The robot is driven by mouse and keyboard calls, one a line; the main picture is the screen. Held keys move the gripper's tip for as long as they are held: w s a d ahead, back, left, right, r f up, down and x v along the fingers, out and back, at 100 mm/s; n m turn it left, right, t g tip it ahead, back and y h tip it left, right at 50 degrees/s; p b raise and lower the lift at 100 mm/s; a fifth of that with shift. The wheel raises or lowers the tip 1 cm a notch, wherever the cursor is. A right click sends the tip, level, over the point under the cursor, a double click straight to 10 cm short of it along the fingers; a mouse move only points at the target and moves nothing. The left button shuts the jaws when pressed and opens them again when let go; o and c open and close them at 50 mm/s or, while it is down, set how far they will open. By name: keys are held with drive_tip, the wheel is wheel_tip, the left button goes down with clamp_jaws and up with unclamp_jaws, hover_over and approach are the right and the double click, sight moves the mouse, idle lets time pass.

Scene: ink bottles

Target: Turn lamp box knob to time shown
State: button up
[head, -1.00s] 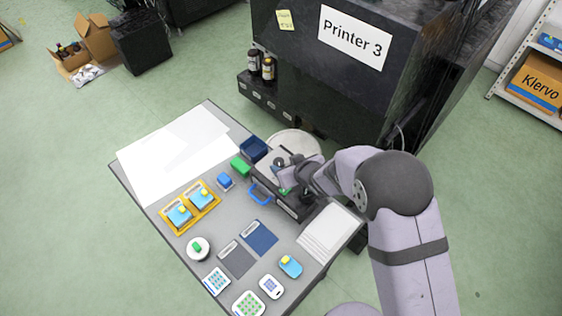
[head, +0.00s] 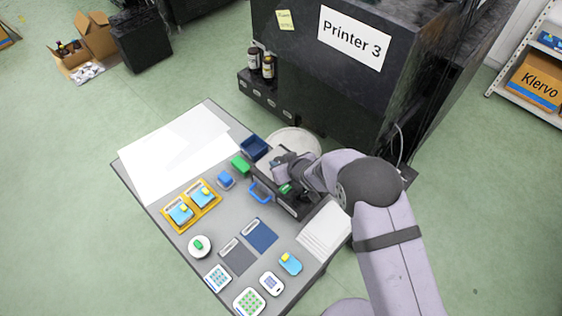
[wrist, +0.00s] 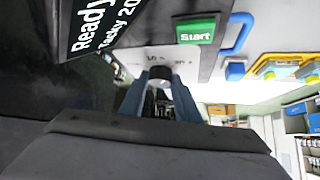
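The lamp box (head: 290,207) is a dark box on the grey table, largely covered by my arm in the head view. In the wrist view its white dial plate (wrist: 188,56) carries a small dark knob (wrist: 160,74). A green Start button (wrist: 196,32) lies beyond the knob, and a black display (wrist: 95,28) reading "Ready" and "Tacky 20…" is cut off at upper left. My gripper (wrist: 160,86) has its two blue-grey fingers on either side of the knob. Whether they press on it cannot be told. The time marks are too blurred to read.
A blue handle (head: 260,192) sticks out at the lamp box's left side. White sheets (head: 325,230) lie to the right. Printer 3 (head: 330,80) rises behind the table.

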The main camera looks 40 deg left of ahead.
drive_tip(key=c, duration=0.4)
drive_tip(key=shift+c, duration=0.2)
drive_tip(key=b, duration=0.3)
drive_tip(key=shift+w+a+f+m+t, duration=0.15)
drive_tip(key=shift+f+m+t, duration=0.05)
drive_tip(key=shift+m+t, duration=0.1)
drive_tip(key=m+b, duration=0.1)
drive_tip(key=b, duration=0.3)
drive_tip(key=shift+r+h, duration=0.25)
drive_tip(key=shift+h, duration=0.05)
drive_tip(key=shift+r, duration=0.1)
drive_tip(key=o, duration=1)
drive_tip(key=shift+o, duration=0.2)
drive_tip(key=shift+s, duration=0.2)
